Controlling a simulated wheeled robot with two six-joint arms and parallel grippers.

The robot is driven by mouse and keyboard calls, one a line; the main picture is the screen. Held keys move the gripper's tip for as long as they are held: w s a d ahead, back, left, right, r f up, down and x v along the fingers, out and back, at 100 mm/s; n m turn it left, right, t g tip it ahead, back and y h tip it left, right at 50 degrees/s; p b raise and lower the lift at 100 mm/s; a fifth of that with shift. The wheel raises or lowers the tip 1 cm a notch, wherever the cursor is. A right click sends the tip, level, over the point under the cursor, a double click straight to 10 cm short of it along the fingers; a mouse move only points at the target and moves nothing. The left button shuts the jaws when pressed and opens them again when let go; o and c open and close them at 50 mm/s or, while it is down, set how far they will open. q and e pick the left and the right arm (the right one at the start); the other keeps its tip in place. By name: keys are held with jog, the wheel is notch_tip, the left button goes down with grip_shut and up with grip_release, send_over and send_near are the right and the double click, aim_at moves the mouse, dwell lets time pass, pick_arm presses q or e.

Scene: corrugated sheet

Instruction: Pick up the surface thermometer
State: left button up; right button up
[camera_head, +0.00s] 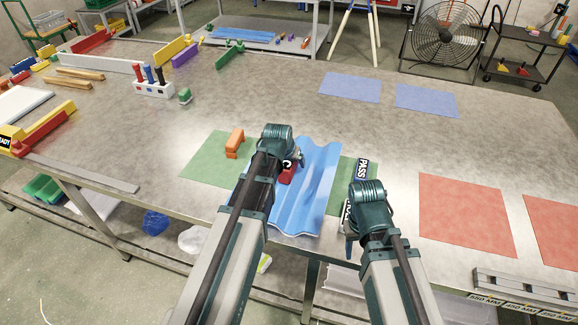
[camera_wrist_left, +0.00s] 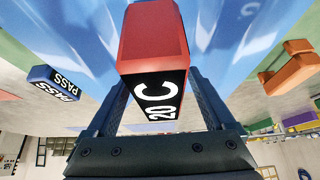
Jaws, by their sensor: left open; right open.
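The surface thermometer is a red block with a black face reading "20 C". It lies on the blue corrugated sheet (camera_head: 313,185), partly hidden by my left arm in the head view (camera_head: 287,174). In the left wrist view the thermometer (camera_wrist_left: 155,45) sits large in the middle. My left gripper (camera_wrist_left: 157,98) is open, with one finger on each side of its lettered end; I cannot tell whether they touch it. My right gripper (camera_head: 349,246) points down at the table's front edge, to the right of the sheet, open with nothing seen in it.
A green mat (camera_head: 205,165) lies under the sheet, with an orange block (camera_head: 235,143) on its left part. Red mats (camera_head: 465,215) and blue mats (camera_head: 350,87) lie farther right and back. The table's middle is clear.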

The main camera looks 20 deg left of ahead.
pick_arm(q)
jog(key=shift+f, duration=0.25)
jog(key=shift+c, duration=0.3)
grip_shut()
